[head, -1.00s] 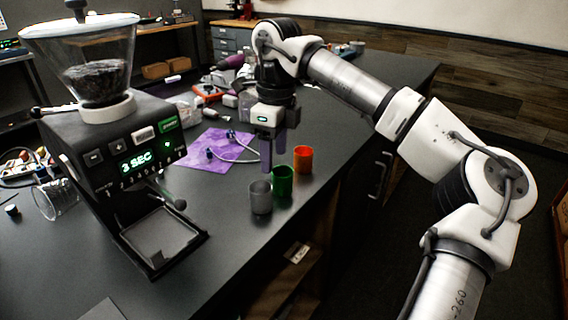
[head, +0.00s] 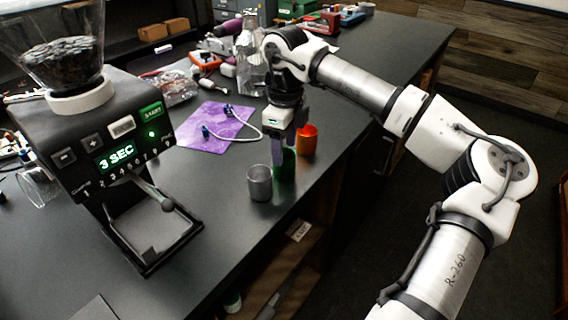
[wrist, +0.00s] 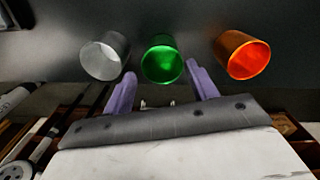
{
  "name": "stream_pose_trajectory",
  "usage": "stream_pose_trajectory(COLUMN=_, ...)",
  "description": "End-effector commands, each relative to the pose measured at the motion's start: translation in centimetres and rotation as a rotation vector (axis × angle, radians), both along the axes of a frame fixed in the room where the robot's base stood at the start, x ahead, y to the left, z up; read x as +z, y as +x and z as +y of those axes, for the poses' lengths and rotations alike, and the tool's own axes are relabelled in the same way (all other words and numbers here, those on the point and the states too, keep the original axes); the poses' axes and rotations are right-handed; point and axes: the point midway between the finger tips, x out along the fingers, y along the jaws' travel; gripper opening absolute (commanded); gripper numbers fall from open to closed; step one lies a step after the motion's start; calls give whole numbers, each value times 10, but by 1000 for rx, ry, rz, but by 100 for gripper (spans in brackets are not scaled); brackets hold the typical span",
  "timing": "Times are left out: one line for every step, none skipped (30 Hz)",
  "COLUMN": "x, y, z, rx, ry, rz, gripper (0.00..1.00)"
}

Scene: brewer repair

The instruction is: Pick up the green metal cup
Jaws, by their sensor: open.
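The green metal cup (head: 285,168) stands upright on the dark counter, between a grey metal cup (head: 259,183) on its left and an orange cup (head: 307,140) on its right. My gripper (head: 288,146) points down at the green cup and hides part of it in the head view. In the wrist view the green cup (wrist: 161,63) lies between and just beyond the two purple fingertips (wrist: 160,76). The fingers are apart, with nothing held. The grey cup (wrist: 104,56) and the orange cup (wrist: 242,55) flank it. Contact with the cup cannot be told.
A black grinder (head: 120,150) with a bean hopper stands at the left. The counter's front edge is close to the cups.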

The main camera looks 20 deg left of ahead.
Motion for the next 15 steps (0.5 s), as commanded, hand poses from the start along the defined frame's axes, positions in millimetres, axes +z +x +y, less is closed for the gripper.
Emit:
stream_pose_trajectory(x=-2, y=0, z=0, rx=0, ry=0, rz=1, gripper=58)
stream_pose_trajectory(x=-4, y=0, z=1, rx=1, ry=0, rz=2, gripper=58)
stream_pose_trajectory(x=-7, y=0, z=1, rx=1, ry=1, rz=3, gripper=58)
stream_pose_trajectory(x=-11, y=1, z=2, rx=2, ry=2, rz=3, gripper=58)
stream_pose_trajectory(x=-15, y=1, z=2, rx=2, ry=1, rz=3, gripper=58)
stream_pose_trajectory(x=-21, y=1, z=3, rx=2, ry=1, rz=5, gripper=58)
stream_pose_trajectory(x=-25, y=2, z=4, rx=2, ry=2, rz=4, gripper=58)
stream_pose_trajectory(x=-30, y=2, z=5, rx=3, ry=3, rz=5, gripper=58)
stream_pose_trajectory(x=-37, y=3, z=4, rx=2, ry=2, rz=4, gripper=58)
stream_pose_trajectory(x=-41, y=2, z=4, rx=2, ry=1, rz=3, gripper=58)
stream_pose_trajectory(x=-44, y=2, z=4, rx=2, ry=1, rz=2, gripper=58)
stream_pose_trajectory(x=-48, y=2, z=4, rx=1, ry=1, rz=1, gripper=58)
stream_pose_trajectory(x=-50, y=3, z=4, rx=1, ry=2, rz=1, gripper=58)
stream_pose_trajectory(x=-52, y=3, z=4, rx=1, ry=2, rz=0, gripper=58)
stream_pose_trajectory(x=-53, y=3, z=4, rx=1, ry=2, rz=0, gripper=58)
